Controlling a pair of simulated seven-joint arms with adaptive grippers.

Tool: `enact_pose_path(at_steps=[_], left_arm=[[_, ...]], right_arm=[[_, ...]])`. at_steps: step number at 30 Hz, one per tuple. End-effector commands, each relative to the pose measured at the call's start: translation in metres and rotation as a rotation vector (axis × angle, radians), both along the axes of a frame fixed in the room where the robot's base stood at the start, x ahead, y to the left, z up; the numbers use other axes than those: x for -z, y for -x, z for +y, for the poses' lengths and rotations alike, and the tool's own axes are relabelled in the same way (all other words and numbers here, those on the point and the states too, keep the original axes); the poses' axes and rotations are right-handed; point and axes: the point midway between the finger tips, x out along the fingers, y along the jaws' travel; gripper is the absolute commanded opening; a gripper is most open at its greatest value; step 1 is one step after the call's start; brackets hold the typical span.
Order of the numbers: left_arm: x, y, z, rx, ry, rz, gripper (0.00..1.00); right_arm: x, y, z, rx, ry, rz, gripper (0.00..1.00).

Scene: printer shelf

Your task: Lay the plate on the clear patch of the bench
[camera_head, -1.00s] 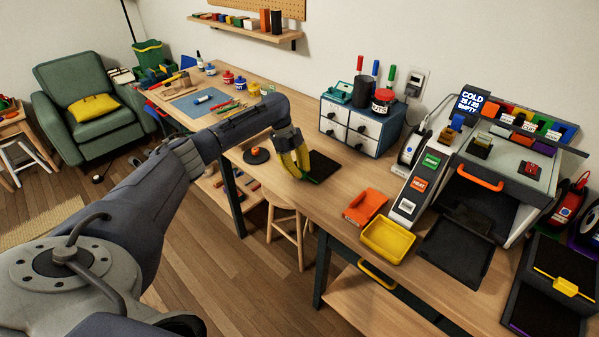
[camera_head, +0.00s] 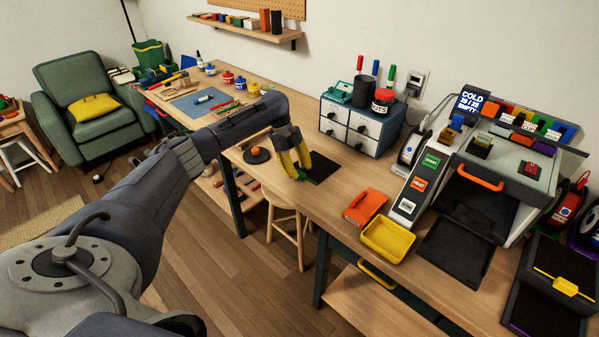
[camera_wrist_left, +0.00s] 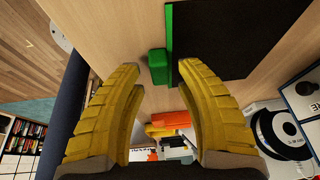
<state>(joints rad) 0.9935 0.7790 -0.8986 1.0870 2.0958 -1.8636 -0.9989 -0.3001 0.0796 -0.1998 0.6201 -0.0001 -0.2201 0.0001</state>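The plate (camera_head: 324,168) is a flat black square with a green edge and a small green tab (camera_head: 301,174). It appears to lie flat on a bare part of the wooden bench (camera_head: 345,190). My left gripper (camera_head: 296,172) has yellow fingers and is at the plate's tab side. In the left wrist view the gripper (camera_wrist_left: 162,92) is open, its fingers spread wide with nothing between them. The green tab (camera_wrist_left: 157,66) and black plate (camera_wrist_left: 235,38) lie beyond the fingertips. My right gripper is not in view.
A drawer cabinet (camera_head: 352,128) stands behind the plate. A round dark object with an orange knob (camera_head: 256,154) is to the left. Bare bench lies right of the plate.

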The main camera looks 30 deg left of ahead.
Motion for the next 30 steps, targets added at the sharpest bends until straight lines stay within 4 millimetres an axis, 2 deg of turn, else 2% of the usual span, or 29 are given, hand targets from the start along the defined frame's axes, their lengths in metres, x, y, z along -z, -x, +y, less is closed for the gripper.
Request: enact_pose_path(at_steps=[9,16,22,30], left_arm=[[-0.051,-0.002,0.022,-0.001,-0.001,-0.004,0.36],[-0.083,-0.002,0.035,0.000,0.000,-0.003,0.36],[-0.098,-0.002,0.041,-0.001,-0.001,-0.002,0.36],[-0.102,-0.002,0.044,0.000,-0.001,-0.001,0.36]], right_arm=[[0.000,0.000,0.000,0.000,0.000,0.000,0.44],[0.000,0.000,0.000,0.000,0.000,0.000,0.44],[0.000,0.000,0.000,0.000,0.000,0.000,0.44],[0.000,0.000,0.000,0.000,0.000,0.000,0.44]])
